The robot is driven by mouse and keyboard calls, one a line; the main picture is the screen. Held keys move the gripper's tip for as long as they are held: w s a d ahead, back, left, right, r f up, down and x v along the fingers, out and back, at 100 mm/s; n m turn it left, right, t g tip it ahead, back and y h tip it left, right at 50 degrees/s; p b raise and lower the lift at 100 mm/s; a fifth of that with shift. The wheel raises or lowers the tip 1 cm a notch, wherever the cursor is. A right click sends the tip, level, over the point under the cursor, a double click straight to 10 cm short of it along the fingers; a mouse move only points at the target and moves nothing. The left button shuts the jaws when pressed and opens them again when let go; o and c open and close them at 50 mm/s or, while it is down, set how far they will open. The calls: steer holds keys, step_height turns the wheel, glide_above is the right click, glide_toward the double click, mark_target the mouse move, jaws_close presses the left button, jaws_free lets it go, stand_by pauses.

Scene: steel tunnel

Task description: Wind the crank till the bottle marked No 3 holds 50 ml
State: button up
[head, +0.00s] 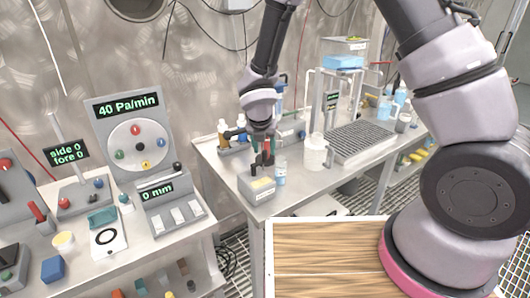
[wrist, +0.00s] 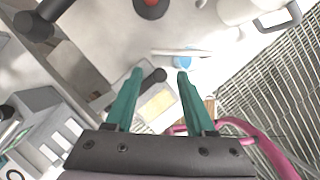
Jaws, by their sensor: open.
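My gripper (head: 263,158) is open above the front of the middle bench. In the wrist view its teal fingers (wrist: 160,76) point down at a small grey box (head: 257,188) with a pale yellow panel (wrist: 157,104). A dark rounded handle (wrist: 154,76), perhaps the crank, shows between the fingers; I cannot tell whether either finger touches it. A small clear bottle with a blue label (head: 280,175) stands right of the box. Its marking is too small to read, and its fill level cannot be told. A blue round part (wrist: 184,62) shows by the right fingertip, under a pale bar.
A white jar (head: 315,152) and a grated tray (head: 361,142) stand to the right. Amber and dark bottles (head: 223,131) stand behind on the left. The left bench carries a dial panel reading 40 Pa/min (head: 128,107) and small tools.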

steer(key=shift+x, duration=1.2)
jaws_close()
steer(key=shift+m, duration=0.3)
